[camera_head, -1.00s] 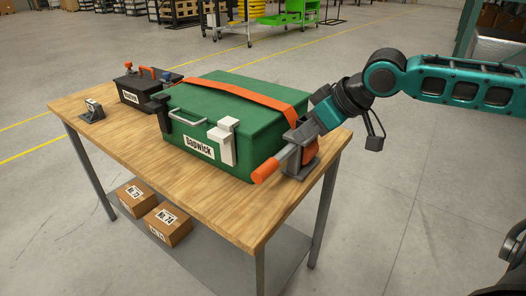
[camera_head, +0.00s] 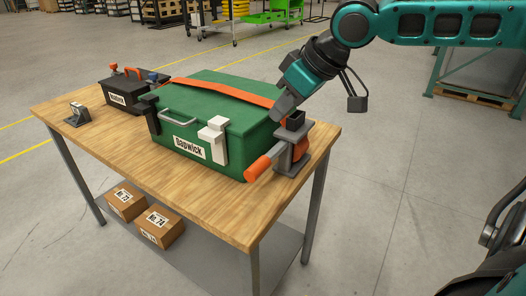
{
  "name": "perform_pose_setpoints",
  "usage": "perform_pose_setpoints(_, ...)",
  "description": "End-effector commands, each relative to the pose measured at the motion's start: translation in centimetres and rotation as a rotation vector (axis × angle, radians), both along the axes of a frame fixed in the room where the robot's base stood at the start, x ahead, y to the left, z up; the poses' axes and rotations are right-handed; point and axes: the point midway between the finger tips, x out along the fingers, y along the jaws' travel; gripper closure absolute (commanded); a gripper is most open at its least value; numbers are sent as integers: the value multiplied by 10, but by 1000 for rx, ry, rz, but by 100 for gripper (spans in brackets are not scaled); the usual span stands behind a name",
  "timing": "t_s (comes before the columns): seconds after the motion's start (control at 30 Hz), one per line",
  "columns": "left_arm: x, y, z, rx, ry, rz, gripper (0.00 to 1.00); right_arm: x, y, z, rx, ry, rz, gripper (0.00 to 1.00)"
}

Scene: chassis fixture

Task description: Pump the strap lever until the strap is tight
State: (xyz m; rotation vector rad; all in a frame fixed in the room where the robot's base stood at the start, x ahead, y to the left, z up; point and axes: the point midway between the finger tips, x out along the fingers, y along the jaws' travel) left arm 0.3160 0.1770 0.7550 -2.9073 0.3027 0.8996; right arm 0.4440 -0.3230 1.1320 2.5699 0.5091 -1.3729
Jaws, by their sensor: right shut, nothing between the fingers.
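A green case (camera_head: 215,115) labelled "Bapwick" lies on the wooden bench. An orange strap (camera_head: 222,88) runs across its lid toward a grey ratchet (camera_head: 292,153) at the case's right end. The strap lever (camera_head: 260,167), with an orange grip, points down and left from the ratchet. My right gripper (camera_head: 280,110) is shut and empty, above and slightly left of the ratchet, near the strap's right end. It partly covers that end, so whether it touches the strap or how taut the strap is there cannot be told. My left gripper is not in view.
A black toolbox (camera_head: 128,92) and a small grey device (camera_head: 77,114) stand at the bench's (camera_head: 110,135) left. Cardboard boxes (camera_head: 158,227) sit on the lower shelf. The bench front is clear. A green cart (camera_head: 272,14) stands far behind.

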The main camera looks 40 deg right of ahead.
Motion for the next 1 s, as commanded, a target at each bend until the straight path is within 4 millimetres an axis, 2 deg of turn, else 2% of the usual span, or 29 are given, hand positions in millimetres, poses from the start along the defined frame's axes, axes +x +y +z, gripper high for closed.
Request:
perform_pose_setpoints(0.57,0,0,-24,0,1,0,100,45,19,-78,-3,4,2,100)
perform_pose_setpoints(0.8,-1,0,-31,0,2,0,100,40,17,-108,1,1,2,100)
perform_pose_setpoints(1.0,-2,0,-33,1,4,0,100,38,16,-115,1,0,2,100)
